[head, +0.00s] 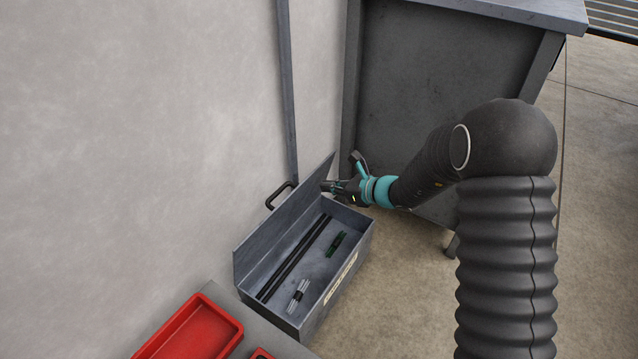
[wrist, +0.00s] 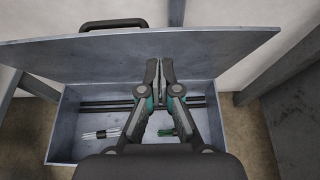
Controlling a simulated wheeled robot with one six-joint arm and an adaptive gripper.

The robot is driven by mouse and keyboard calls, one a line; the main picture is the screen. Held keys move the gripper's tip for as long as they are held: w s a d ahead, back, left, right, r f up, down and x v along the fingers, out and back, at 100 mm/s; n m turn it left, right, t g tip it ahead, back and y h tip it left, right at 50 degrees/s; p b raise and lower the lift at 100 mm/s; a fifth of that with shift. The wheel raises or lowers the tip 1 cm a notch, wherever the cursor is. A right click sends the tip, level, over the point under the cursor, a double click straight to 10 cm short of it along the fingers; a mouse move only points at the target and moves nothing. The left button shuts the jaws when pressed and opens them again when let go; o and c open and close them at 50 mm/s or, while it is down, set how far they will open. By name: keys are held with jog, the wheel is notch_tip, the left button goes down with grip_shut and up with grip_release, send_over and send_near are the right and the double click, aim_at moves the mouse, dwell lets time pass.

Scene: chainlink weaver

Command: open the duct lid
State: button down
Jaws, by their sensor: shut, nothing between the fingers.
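The duct (head: 349,272) is a long grey metal box standing low along the wall, with a pale label on its front. Its lid (head: 285,213) is raised to about upright along the wall side, with a black handle (head: 281,196) at its edge. In the wrist view the lid (wrist: 226,52) stands behind my fingers, with the handle (wrist: 113,25) at its top left. My gripper (head: 325,186) is shut and empty near the inner face of the lid, at its far end. The wrist view shows its fingertips (wrist: 160,68) together in front of the lid; whether they touch it I cannot tell.
Inside the duct lie dark rods (head: 292,259), a clear bundle (head: 298,295) and a green bundle (head: 336,243). Red trays (head: 208,331) sit on a grey surface at the near left. A grey cabinet (head: 430,75) stands beyond the duct. Floor is open at right.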

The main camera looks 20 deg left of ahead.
jog(key=r+v, duration=0.1)
jog(key=v, duration=0.8)
jog(key=shift+r+p, duration=0.35)
jog(key=shift+a, duration=0.15)
jog(key=s+d+n+g+h, duration=0.45)
jog(key=s+d+n, duration=0.45)
jog(key=s+n, duration=0.4)
jog(key=s+d+r+n+t+h+p, duration=0.2)
jog(key=s+d+r+n+t+h, duration=0.1)
jog(key=s+d+r, duration=0.4)
jog(key=s+d+r+n+t+h+p, duration=0.2)
jog(key=s+d+r+t+h, duration=0.3)
jog(key=d+r, duration=0.9)
jog(key=s+d+n, duration=0.1)
jog(key=s+d, duration=0.1)
jog(key=d, duration=0.1)
jog(key=shift+d+n+h, duration=0.15)
jog(key=shift+n+h, duration=0.2)
jog(key=shift+n, duration=0.05)
